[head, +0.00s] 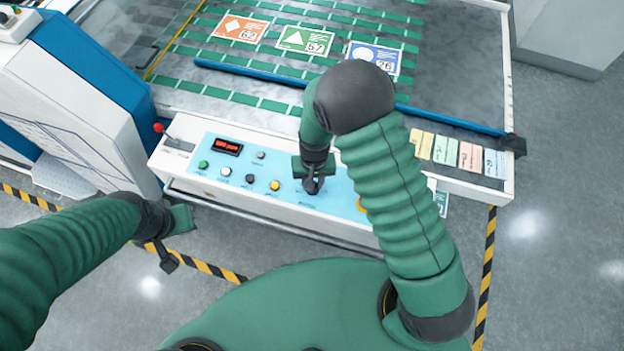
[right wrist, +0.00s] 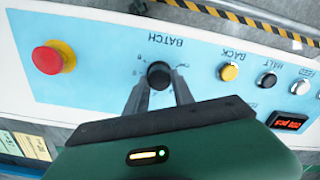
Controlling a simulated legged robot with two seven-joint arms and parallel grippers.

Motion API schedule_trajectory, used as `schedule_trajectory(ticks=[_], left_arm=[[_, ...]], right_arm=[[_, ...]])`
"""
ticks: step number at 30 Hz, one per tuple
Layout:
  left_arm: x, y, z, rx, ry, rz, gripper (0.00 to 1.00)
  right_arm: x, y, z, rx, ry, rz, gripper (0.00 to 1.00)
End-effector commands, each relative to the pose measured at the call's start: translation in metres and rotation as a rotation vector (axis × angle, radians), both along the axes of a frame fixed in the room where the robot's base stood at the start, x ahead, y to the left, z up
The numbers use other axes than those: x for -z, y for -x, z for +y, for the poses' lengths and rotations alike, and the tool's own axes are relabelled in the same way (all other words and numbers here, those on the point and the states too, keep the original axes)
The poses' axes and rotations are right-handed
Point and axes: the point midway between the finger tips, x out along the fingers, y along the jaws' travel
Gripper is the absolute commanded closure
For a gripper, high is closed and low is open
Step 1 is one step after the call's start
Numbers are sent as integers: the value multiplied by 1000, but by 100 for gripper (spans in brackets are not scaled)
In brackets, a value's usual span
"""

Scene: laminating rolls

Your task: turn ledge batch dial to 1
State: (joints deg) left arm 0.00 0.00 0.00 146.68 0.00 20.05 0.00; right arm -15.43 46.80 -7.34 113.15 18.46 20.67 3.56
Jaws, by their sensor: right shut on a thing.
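The batch dial (right wrist: 158,75) is a small black round knob on the light blue panel, beside the word BATCH, which reads upside down in the right wrist view. Small marks stand around it, too small to read surely, and its pointer cannot be made out. My right gripper (right wrist: 158,88) is shut on the dial, one grey finger at each side. In the head view my right gripper (head: 312,187) is over the panel and hides the dial. My left gripper (head: 175,245) hangs left of the panel's front, away from it; its jaw opening is unclear.
A red emergency button (right wrist: 53,58) is beside the dial in the right wrist view. A yellow BACK button (right wrist: 228,72), a black button (right wrist: 267,80) and a red display (right wrist: 288,121) are on its other side. A rail (head: 270,228) runs along the console's front.

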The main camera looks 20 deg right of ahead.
Motion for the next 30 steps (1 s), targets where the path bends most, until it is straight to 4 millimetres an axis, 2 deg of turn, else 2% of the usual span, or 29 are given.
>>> schedule_trajectory(ticks=[1, 9, 23, 24, 28, 30], left_arm=[[-1, 0, 0, 0, 0, 0, 100], [-3, 0, 0, 0, 0, 0, 100], [-3, 0, 0, 0, 0, 0, 100], [-3, 0, 0, 0, 0, 0, 100], [-3, 0, 0, 0, 0, 0, 100], [-3, 0, 0, 0, 0, 0, 100]], right_arm=[[1, 5, 1, 22, 0, 13, 100], [2, 5, 1, 103, 0, 13, 100], [3, 5, 1, 115, -1, 14, 100], [2, 5, 2, 115, 0, 13, 65], [2, 4, 1, 115, -1, 9, 49], [2, 3, 1, 115, -1, 8, 49]])
